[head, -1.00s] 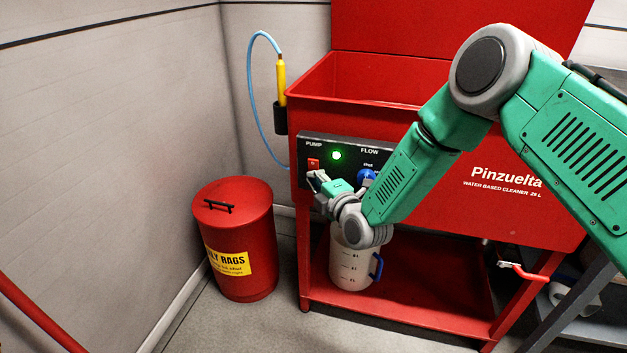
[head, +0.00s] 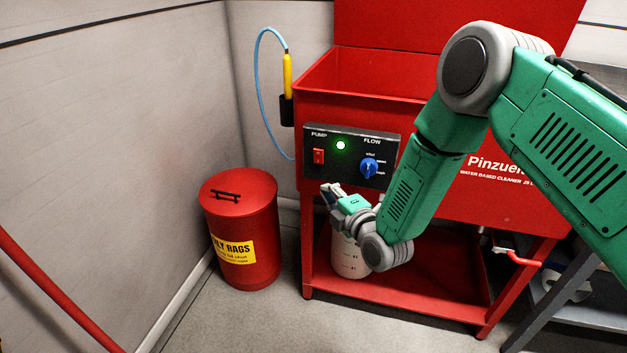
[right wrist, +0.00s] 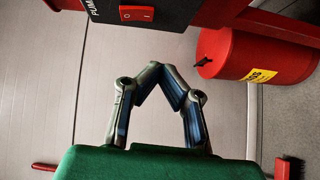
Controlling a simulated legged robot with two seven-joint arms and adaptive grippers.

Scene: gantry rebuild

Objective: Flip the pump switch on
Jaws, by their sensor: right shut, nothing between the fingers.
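The red pump switch (head: 318,156) sits under the word PUMP on the black control panel (head: 345,180) at the front of the red washer. It also shows at the top of the right wrist view (right wrist: 137,14), with O and I marks. A green light (head: 340,146) is lit beside it. My right gripper (head: 328,189) is just below the panel, apart from the switch. In the right wrist view its fingertips (right wrist: 165,72) meet with nothing held. My left gripper is not in view.
A blue flow knob (head: 369,168) is right of the switch. A red rag bin (head: 240,215) stands left of the washer. A white jug (head: 347,255) is on the lower shelf, partly behind my arm. A yellow brush (head: 288,76) on a blue hose hangs at the washer's left corner.

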